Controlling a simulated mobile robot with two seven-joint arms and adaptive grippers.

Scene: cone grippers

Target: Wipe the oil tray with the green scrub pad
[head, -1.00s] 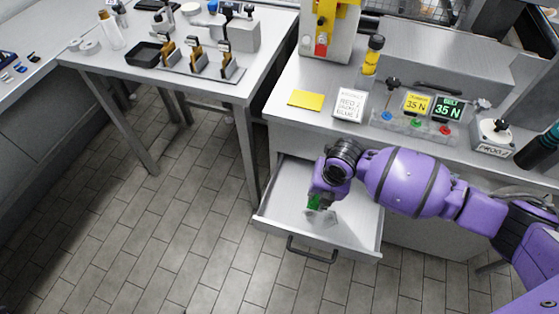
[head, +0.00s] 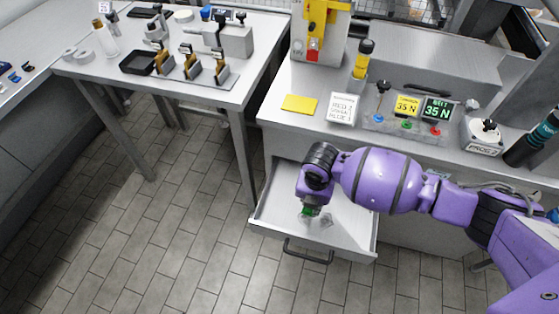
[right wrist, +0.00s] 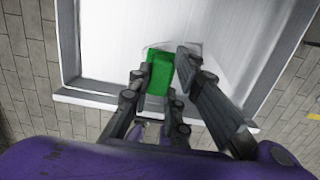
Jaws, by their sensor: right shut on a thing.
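The green scrub pad (head: 309,212) is low inside the pulled-out metal tray (head: 352,238), which looks like a drawer with a dark front handle. My right gripper (head: 308,203) reaches down into this tray and is shut on the pad. In the right wrist view the pad (right wrist: 159,75) sits between the fingers (right wrist: 161,72), over the pale tray floor (right wrist: 115,45). A greyish patch (head: 326,220) shows on the floor beside the pad. I cannot tell whether the pad touches the floor. My left gripper is not in view.
The counter (head: 275,125) above the tray holds a yellow pad (head: 299,104), a sign card (head: 342,108) and a panel with knobs and displays (head: 420,118). A black tray (head: 138,62) and brushes stand on the left table. The tiled floor in front is clear.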

